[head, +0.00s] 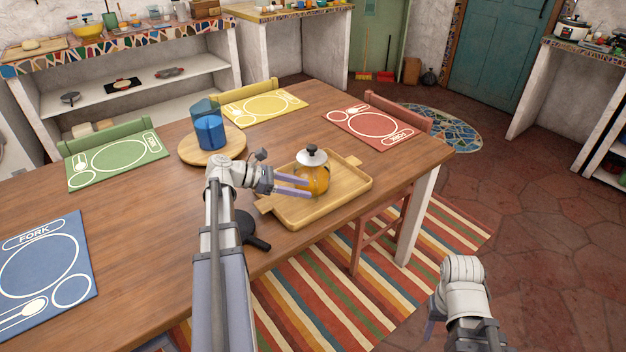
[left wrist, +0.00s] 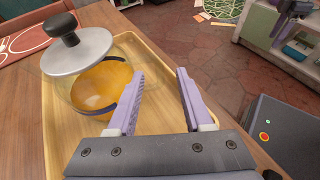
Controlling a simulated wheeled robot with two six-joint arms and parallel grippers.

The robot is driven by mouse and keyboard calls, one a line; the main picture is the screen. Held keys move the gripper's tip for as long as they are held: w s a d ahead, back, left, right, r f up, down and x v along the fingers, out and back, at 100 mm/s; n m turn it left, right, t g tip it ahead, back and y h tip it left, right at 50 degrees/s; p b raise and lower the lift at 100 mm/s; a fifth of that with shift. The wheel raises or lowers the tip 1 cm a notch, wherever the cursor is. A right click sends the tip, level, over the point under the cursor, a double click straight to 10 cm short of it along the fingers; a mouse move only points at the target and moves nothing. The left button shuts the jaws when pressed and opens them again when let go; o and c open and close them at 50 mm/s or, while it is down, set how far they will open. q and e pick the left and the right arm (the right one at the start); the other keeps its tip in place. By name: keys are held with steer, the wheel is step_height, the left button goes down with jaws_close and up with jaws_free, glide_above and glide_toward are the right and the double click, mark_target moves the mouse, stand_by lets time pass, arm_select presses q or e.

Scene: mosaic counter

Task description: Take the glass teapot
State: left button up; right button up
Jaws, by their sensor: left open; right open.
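The glass teapot (head: 316,181) stands upright on a wooden tray (head: 348,188), with orange liquid inside, a silver lid and a black knob. It also shows at the left of the left wrist view (left wrist: 92,85). My left gripper (head: 306,187) is open at the teapot's near left side in the head view. In the left wrist view, one finger overlaps the teapot's right edge, by a dark curved part that may be its handle. Bare tray shows between the fingers; whether they touch the glass is unclear. My right gripper (head: 430,322) is low at the right, off the table, mostly hidden behind its wrist.
A blue pitcher (head: 209,130) stands on a round board (head: 231,147) left of the tray. A dark pan-like object (head: 256,243) lies near the table's front edge, partly behind my left arm. Placemats (head: 374,124) lie around the wooden table (head: 140,215). A red chair (head: 378,232) stands at the right side.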

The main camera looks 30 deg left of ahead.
mark_target(317, 200)
arm_select(q)
steer(key=b+x, duration=0.2)
steer(key=x, duration=0.2)
steer(key=shift+w+d+f, duration=0.2)
steer(key=shift+f, duration=0.1)
steer(key=shift+w+d, duration=0.15)
steer(key=shift+d, duration=0.05)
jaws_close()
stand_by(1.0)
